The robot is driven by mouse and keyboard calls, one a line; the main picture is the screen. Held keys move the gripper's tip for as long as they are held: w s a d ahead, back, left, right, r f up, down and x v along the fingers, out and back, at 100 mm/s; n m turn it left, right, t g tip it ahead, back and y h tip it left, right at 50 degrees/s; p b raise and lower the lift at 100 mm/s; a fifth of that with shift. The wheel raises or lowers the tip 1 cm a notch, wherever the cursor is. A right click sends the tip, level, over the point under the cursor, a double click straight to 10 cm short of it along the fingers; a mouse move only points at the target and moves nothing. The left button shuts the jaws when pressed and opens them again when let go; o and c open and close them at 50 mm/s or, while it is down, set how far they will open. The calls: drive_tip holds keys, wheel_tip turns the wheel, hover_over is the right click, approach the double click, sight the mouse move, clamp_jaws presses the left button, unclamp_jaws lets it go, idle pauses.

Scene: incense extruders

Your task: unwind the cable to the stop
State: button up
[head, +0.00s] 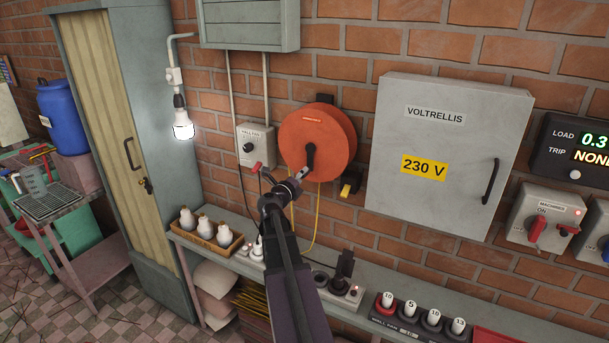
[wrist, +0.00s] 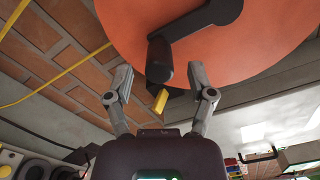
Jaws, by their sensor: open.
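An orange cable reel (head: 325,132) is mounted on the brick wall; its face fills the top of the wrist view (wrist: 265,60). A black crank (head: 311,153) with a knob is on its face; it also shows in the wrist view (wrist: 205,28). A yellow cable (head: 318,215) hangs from the reel in a loop towards the shelf. My gripper (head: 298,176) is at the crank's lower end. In the wrist view my gripper (wrist: 160,75) is open, with one finger each side of the knob and gaps visible. Any stop is not clearly identifiable.
A yellow-and-black piece (head: 348,187) is on the wall just right below the reel. A grey 230 V cabinet (head: 440,210) stands close right. A switch box (head: 256,145) is left. The shelf below carries a bulb tray (head: 210,233) and sockets (head: 340,288).

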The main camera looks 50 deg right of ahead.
drive_tip(key=v, duration=0.9)
drive_tip(key=shift+s+d, duration=0.1)
idle(0.4)
drive_tip(key=w+a+f+m+g+y, duration=0.1)
drive_tip(key=a+f+m+y, duration=0.3)
drive_tip(key=a+f+m, duration=0.45)
drive_tip(key=a+f+m+g+y, duration=0.1)
drive_tip(key=a+f+m+y, duration=0.4)
drive_tip(key=a+m, duration=0.6)
drive_tip(key=s+a+f+m+y, duration=0.1)
drive_tip(key=a+f+m+y, duration=0.1)
drive_tip(key=a, duration=0.6)
drive_tip(key=s+a+f+m+g+y+b, duration=0.1)
drive_tip(key=s+a+f+m+y, duration=0.1)
drive_tip(key=a+m, duration=0.5)
drive_tip(key=s+a+f+m+g+y, duration=0.1)
drive_tip(key=a+m+y, duration=0.3)
drive_tip(key=a, duration=0.6)
drive_tip(key=shift+s+a+f+m+y, duration=0.35)
drive_tip(key=shift+a+f+m, duration=0.1)
drive_tip(key=shift+f, duration=0.35)
drive_tip(key=shift+c, duration=0.2)
